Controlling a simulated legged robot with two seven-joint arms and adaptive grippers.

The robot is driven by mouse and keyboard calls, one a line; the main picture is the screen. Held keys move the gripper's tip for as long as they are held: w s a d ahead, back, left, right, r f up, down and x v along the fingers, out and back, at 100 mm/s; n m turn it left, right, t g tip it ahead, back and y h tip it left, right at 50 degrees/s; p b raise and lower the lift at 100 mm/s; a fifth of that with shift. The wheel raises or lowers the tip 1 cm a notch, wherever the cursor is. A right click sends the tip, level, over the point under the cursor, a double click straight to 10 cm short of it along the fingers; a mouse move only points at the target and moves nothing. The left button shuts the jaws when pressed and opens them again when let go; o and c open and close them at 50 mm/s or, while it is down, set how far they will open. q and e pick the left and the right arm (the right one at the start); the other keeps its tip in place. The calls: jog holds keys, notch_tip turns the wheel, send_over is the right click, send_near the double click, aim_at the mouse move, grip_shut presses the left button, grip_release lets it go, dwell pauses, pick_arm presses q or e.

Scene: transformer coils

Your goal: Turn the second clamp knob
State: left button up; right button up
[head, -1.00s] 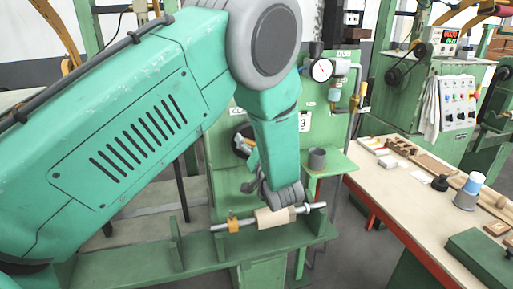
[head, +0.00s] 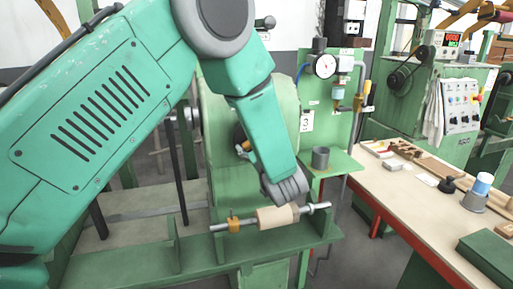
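My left arm spans the picture from the left. Its grey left gripper (head: 288,189) points down just above and behind the right end of a cream cylindrical coil (head: 274,217). The fingers look close together, but their gap is hidden, and I cannot tell whether they touch anything. The coil sits on a horizontal metal rod (head: 219,228) with an orange clamp (head: 234,224) at its left. A metal clamp end (head: 318,207) is at the rod's right, just right of my gripper and apart from it. My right gripper is not in view.
The rod rests on a green machine frame (head: 205,255). A green panel with a gauge (head: 325,66) and a grey cup (head: 320,157) stands behind. At right, a bench (head: 400,190) holds wooden pieces, a blue-white cone (head: 477,192) and a green box (head: 490,256).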

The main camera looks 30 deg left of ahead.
pick_arm(q)
jog(key=n+b, duration=0.1)
jog(key=n, duration=0.1)
jog(key=f+n+b, duration=0.1)
jog(key=n+b, duration=0.1)
jog(key=shift+n, duration=0.3)
jog(key=n+b, duration=0.4)
jog(key=b, duration=0.1)
jog(key=shift+r, duration=0.1)
jog(key=n+b, duration=0.2)
jog(key=n, duration=0.1)
jog(key=shift+r+b, duration=0.1)
jog(key=shift+b, duration=0.3)
jog(key=shift+r+n+b, duration=0.15)
jog(key=shift+n+b, duration=0.15)
jog(key=shift+n, duration=0.2)
jog(key=o, duration=1.1)
jog(key=shift+w, duration=0.3)
jog(key=shift+s+a, duration=0.1)
jog(key=shift+s, duration=0.05)
